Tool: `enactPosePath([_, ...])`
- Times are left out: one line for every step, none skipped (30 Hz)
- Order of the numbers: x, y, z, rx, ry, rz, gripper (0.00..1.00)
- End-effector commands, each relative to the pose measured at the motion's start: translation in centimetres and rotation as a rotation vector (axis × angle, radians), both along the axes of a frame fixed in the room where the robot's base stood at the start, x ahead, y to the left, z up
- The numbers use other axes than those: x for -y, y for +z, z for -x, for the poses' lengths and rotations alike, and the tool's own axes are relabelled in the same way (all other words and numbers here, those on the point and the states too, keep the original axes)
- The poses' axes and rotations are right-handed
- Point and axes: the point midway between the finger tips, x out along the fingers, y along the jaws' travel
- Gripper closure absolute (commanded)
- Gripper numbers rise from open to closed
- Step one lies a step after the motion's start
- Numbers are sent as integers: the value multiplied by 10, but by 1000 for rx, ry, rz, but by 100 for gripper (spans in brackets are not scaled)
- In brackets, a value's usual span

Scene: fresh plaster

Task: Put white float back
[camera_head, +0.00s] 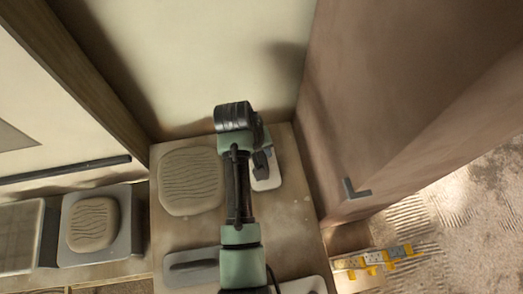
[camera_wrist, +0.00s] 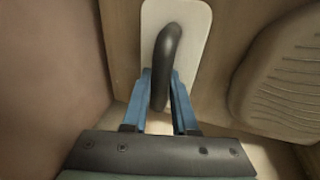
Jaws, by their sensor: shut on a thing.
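The white float (camera_wrist: 191,22) is a pale rounded plate with a dark curved handle (camera_wrist: 166,62). In the wrist view my gripper (camera_wrist: 162,78) has its blue fingers on either side of the handle, shut on it. In the head view the float (camera_head: 267,180) shows at the right side of the wooden board, partly hidden by my arm, with my gripper (camera_head: 262,162) over it. I cannot tell whether the float touches the board or is just above it.
The wooden board (camera_head: 295,215) also bears a ridged plaster slab (camera_head: 190,182), a dark-handled trowel (camera_head: 190,268) and a pale piece (camera_head: 305,286) at the front. A grey tray with another plaster lump (camera_head: 92,224) stands left. A brown wall (camera_head: 375,120) rises close on the right.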

Motion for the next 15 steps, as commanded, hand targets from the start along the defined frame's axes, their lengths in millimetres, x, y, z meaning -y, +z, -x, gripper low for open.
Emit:
enactPosePath([0, 1, 0, 1, 0, 0, 100])
enactPosePath([0, 1, 0, 1, 0, 0, 100])
enactPosePath([0, 1, 0, 1, 0, 0, 100])
enactPosePath([0, 1, 0, 1, 0, 0, 100])
enactPosePath([0, 1, 0, 1, 0, 0, 100])
enactPosePath([0, 1, 0, 1, 0, 0, 100])
enactPosePath([0, 0, 0, 1, 0, 0, 100])
enactPosePath([0, 0, 0, 0, 0, 0, 100])
enactPosePath([0, -1, 0, 0, 0, 0, 100])
enactPosePath([0, -1, 0, 0, 0, 0, 100])
enactPosePath([0, -2, 0, 0, 0, 0, 100])
enactPosePath([0, -3, 0, -1, 0, 0, 100])
enactPosePath([0, -3, 0, 0, 0, 0, 100])
enactPosePath([0, -4, 0, 0, 0, 0, 100])
enactPosePath([0, -4, 0, 0, 0, 0, 100])
